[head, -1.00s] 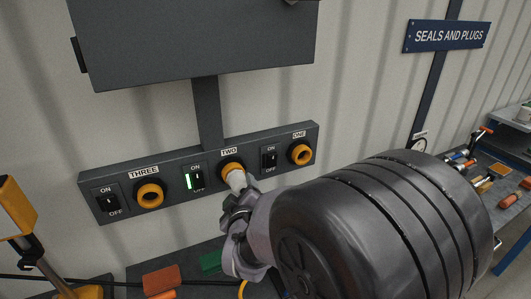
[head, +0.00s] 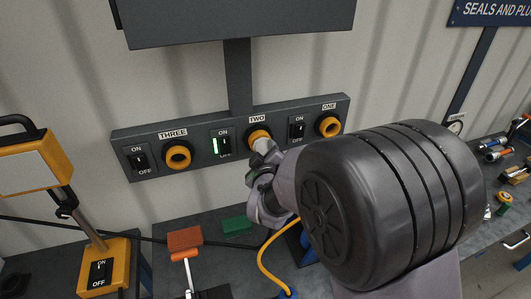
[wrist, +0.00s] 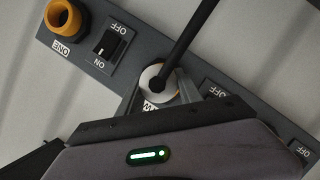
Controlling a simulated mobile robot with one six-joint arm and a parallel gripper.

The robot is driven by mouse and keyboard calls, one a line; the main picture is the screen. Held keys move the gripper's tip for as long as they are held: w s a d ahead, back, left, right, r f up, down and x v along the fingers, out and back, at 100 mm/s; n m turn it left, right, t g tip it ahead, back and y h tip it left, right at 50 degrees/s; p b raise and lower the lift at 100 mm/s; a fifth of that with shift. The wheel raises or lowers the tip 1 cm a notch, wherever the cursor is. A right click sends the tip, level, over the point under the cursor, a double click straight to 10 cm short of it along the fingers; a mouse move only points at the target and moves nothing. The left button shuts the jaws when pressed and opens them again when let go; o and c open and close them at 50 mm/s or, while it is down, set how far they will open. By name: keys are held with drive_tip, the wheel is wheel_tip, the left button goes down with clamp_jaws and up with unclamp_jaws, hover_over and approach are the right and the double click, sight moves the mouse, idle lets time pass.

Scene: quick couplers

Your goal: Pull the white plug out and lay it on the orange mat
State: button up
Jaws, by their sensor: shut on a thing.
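The white plug (head: 263,146) is at the orange-ringed socket TWO (head: 257,134) on the grey wall strip. My gripper (head: 262,158) is shut on it. In the wrist view the plug's round white back (wrist: 157,78) sits between the fingers, with a black cable leading up from it.
Sockets THREE (head: 177,155) and ONE (head: 328,124) are empty. The switch (head: 222,144) left of TWO glows green. A yellow lamp (head: 103,265) stands at left. Loose tools lie at right.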

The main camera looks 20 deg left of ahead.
clamp_jaws()
drive_tip(key=shift+s+d+f+b, duration=0.1)
drive_tip(key=shift+s+d+b, duration=0.1)
drive_tip(key=shift+s+b, duration=0.1)
drive_tip(key=shift+s+d+b, duration=0.3)
drive_tip(key=shift+s+d, duration=0.15)
drive_tip(key=shift+s, duration=0.2)
drive_tip(key=shift+s+d+b, duration=0.3)
drive_tip(key=shift+s+d, duration=0.15)
drive_tip(key=shift+s, duration=0.2)
drive_tip(key=shift+s+d+b, duration=0.4)
drive_tip(key=shift+s+d, duration=0.15)
drive_tip(key=shift+s, duration=0.3)
drive_tip(key=shift+s+d+b, duration=0.4)
drive_tip(key=shift+s+d, duration=0.15)
drive_tip(key=shift+s, duration=0.25)
